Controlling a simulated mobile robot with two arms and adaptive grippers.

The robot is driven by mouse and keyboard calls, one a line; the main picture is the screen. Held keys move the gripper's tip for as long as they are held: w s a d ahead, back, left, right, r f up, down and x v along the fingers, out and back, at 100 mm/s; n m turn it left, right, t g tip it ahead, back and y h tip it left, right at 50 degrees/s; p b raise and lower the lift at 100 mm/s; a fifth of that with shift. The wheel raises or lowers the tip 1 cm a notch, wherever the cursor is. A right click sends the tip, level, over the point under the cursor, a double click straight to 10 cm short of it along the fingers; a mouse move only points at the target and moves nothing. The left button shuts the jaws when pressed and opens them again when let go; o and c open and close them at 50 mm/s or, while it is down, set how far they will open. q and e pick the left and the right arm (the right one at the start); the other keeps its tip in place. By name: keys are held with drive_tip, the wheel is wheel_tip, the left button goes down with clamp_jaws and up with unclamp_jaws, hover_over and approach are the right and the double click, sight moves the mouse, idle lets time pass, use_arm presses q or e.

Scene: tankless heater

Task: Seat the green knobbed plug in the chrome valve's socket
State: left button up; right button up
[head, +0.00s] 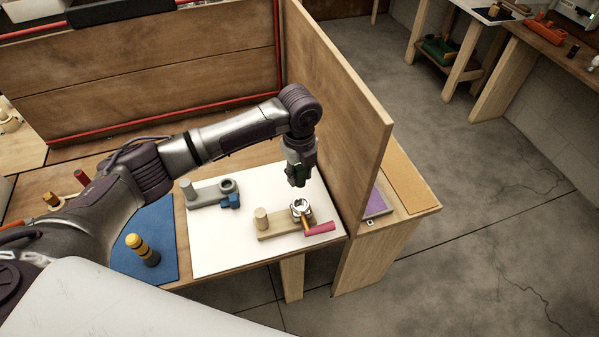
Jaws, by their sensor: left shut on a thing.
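My left gripper (299,178) points down over the white mat, shut on the green plug (301,171). The valve has an orange stem and a pink-red handle (319,229) reaching right. The inside of its socket cannot be made out. My right gripper is not in view.
A grey fixture (205,193) with a blue part stands left on the white mat (215,255). A tall wooden partition (350,120) rises close right of my gripper. The mat's front is clear.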

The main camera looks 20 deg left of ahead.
sight(300, 186)
use_arm(q)
drive_tip(key=shift+d+r+p, duration=0.15)
drive_tip(key=shift+d+p, duration=0.05)
drive_tip(key=shift+p, duration=0.2)
drive_tip(key=shift+f+b, duration=0.6)
drive_tip(key=shift+f, duration=0.3)
drive_tip(key=shift+f+b, duration=0.75)
drive_tip(key=shift+f, duration=0.95)
drive_tip(key=shift+a, duration=0.1)
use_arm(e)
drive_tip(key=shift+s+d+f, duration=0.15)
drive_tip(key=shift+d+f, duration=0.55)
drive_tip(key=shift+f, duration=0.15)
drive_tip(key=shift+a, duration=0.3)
use_arm(q)
drive_tip(key=shift+f, duration=0.2)
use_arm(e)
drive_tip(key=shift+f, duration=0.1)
use_arm(q)
drive_tip(key=shift+f+b, duration=0.55)
drive_tip(key=shift+f, duration=1)
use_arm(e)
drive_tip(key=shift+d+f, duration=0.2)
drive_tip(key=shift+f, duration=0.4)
use_arm(q)
drive_tip(key=shift+f+b, duration=0.6)
drive_tip(key=shift+f, duration=0.45)
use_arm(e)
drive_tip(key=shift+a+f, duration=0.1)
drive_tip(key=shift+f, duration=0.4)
